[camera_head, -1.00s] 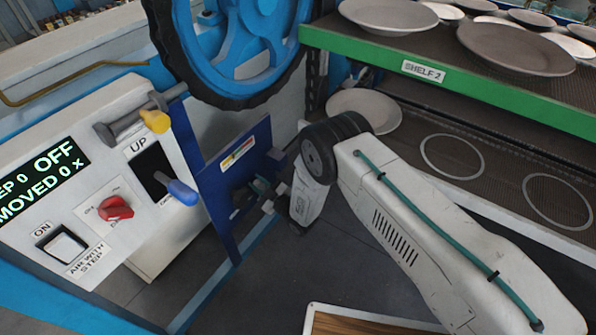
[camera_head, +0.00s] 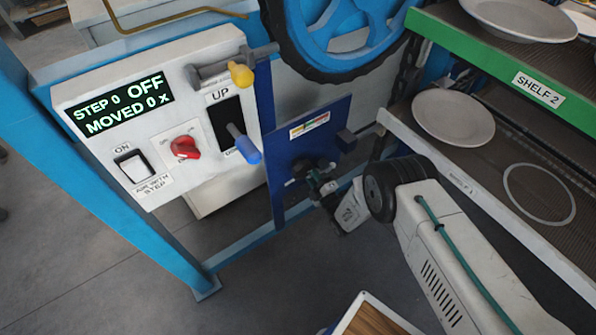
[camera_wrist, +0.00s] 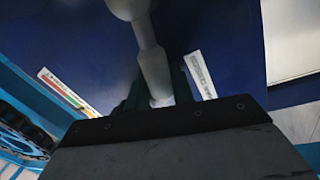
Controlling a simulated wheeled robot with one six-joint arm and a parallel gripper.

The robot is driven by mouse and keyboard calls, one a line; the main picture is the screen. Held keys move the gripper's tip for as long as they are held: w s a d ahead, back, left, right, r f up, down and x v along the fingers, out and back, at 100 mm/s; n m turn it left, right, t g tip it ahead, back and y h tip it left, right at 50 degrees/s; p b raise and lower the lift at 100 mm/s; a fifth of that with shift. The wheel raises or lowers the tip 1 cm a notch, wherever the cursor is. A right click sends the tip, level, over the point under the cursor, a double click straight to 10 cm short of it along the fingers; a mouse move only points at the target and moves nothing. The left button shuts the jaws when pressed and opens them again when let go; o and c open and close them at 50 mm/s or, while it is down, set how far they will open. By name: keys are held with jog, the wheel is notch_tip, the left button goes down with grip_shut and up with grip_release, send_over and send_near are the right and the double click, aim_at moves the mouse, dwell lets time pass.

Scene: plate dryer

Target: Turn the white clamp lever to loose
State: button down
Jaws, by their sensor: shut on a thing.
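The white clamp lever (camera_wrist: 152,62) shows in the wrist view as a pale, stepped rod with a round hub at the top. It runs down from a dark blue panel (camera_head: 295,150) to between my gripper's fingers. My gripper (camera_head: 318,183) is at the lower right of this panel in the head view. It is shut on the lever, with a dark green finger on each side in the wrist view (camera_wrist: 160,88). In the head view the lever is too small and covered to make out clearly.
Left of the panel stands a white control box (camera_head: 85,112) with a yellow-tipped lever (camera_head: 241,75), a blue-tipped lever (camera_head: 247,149) and a red knob (camera_head: 186,147). A blue wheel (camera_head: 345,35) hangs above. Shelves with plates (camera_head: 453,117) stand at the right, close to my arm.

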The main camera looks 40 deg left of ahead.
jog(key=shift+s+a+f+n+g, duration=0.1)
jog(key=shift+s+f+n+g, duration=0.1)
jog(key=shift+f+n, duration=0.3)
jog(key=shift+s+f+n+g, duration=0.1)
jog(key=shift+f+n+g, duration=0.15)
jog(key=shift+n, duration=0.45)
jog(key=shift+f+n, duration=0.4)
jog(key=shift+n, duration=0.4)
jog(key=shift+f, duration=0.1)
jog(key=shift+w, duration=0.1)
jog(key=c, duration=1.3)
grip_release()
jog(key=shift+o, duration=0.3)
jog(key=v, duration=0.8)
jog(key=shift+w, duration=0.1)
